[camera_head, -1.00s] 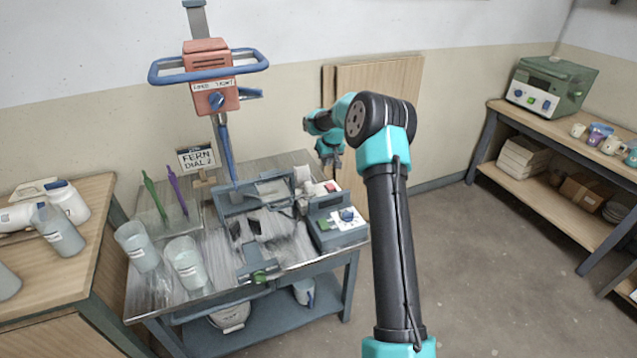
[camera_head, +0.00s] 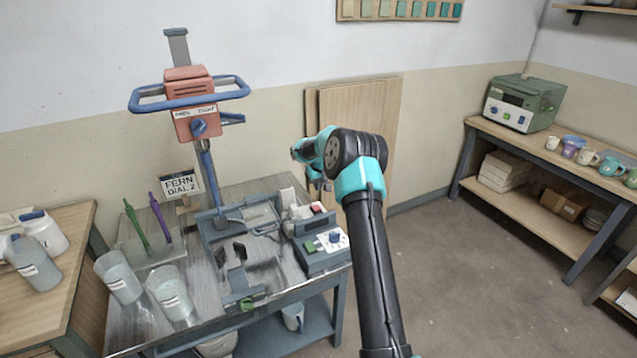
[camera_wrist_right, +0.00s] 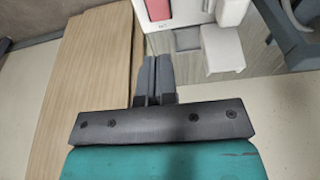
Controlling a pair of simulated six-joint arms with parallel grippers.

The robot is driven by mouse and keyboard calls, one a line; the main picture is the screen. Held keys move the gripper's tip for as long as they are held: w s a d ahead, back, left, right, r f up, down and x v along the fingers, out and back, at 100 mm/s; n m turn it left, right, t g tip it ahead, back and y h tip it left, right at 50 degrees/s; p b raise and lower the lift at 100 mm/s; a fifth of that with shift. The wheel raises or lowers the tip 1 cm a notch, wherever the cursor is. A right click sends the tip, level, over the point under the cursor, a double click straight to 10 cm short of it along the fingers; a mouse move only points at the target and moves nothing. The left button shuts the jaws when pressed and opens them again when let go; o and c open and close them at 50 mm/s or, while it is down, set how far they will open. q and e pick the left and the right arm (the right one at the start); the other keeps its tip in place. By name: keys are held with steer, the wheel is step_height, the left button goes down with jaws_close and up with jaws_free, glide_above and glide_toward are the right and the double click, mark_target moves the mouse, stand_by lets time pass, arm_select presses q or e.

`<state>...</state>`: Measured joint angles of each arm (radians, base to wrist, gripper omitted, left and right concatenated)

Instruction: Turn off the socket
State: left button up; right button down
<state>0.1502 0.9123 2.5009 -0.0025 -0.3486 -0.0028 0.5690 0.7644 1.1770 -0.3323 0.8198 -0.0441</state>
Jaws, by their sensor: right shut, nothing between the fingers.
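A white unit with a red part (camera_head: 318,207), which looks like the socket, sits at the table's back right edge, behind the grey dial box. The right wrist view shows a white body with a red switch-like panel (camera_wrist_right: 158,8) at the top. My right gripper (camera_wrist_right: 154,60) is shut and empty, its fingers together and pointing toward that white body, apart from it in the picture. In the head view my right gripper (camera_head: 317,182) hangs above and behind the unit, partly hidden by my wrist. I cannot tell the switch's position. My left gripper is not in view.
A grey box with a dial (camera_head: 322,250) stands at the table's right edge. A red mixer head (camera_head: 194,105) with a blue handle rises behind the table. Two grey buckets (camera_head: 172,292) stand at the front left. Wooden boards (camera_head: 362,140) lean on the wall.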

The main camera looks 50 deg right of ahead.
mark_target(316, 209)
steer(key=x, duration=0.3)
steer(key=s+x, duration=0.1)
steer(key=x, duration=0.6)
steer(key=shift+s+a+f, duration=0.1)
steer(key=shift+s+a, duration=0.05)
steer(key=shift+a, duration=0.1)
steer(key=shift+a, duration=0.1)
